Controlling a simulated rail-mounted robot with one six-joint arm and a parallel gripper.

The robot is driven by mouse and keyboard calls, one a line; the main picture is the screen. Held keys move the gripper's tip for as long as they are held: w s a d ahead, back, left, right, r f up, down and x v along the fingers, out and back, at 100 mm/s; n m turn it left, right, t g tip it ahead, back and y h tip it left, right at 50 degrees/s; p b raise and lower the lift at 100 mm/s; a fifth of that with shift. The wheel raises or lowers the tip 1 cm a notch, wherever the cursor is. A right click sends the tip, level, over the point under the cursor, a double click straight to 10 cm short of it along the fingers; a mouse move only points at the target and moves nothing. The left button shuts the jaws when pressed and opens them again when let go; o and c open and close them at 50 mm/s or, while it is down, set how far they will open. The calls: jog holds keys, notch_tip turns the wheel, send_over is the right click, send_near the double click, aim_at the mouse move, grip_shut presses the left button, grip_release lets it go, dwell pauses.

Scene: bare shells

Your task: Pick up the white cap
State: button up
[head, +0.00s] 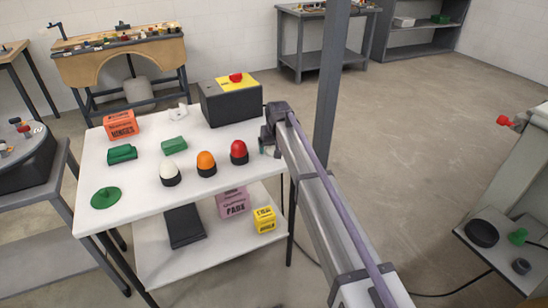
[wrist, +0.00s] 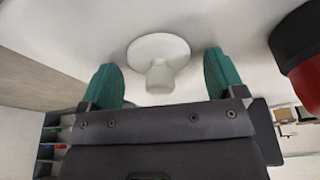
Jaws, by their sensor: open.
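The white cap (wrist: 158,52) is a round flange with a short, thick knob. In the wrist view it lies on the white tabletop, with the knob showing between my green fingertips. My gripper (wrist: 163,72) is open, one finger on either side of the knob, with gaps on both sides. In the head view my gripper (head: 270,149) is low at the right edge of the white table (head: 134,220), partly behind my own arm. I cannot make out the cap there.
A red dome on a black base (head: 239,152) stands close to my gripper, and also shows in the wrist view (wrist: 306,80). Orange (head: 206,162) and white (head: 167,172) domes stand further left. A black box with a yellow top (head: 230,102) stands behind.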

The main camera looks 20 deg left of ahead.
jog(key=c, duration=1)
jog(key=shift+o, duration=0.2)
notch_tip(320, 180, up, 10)
jog(key=p, duration=1)
jog(key=shift+r, duration=0.25)
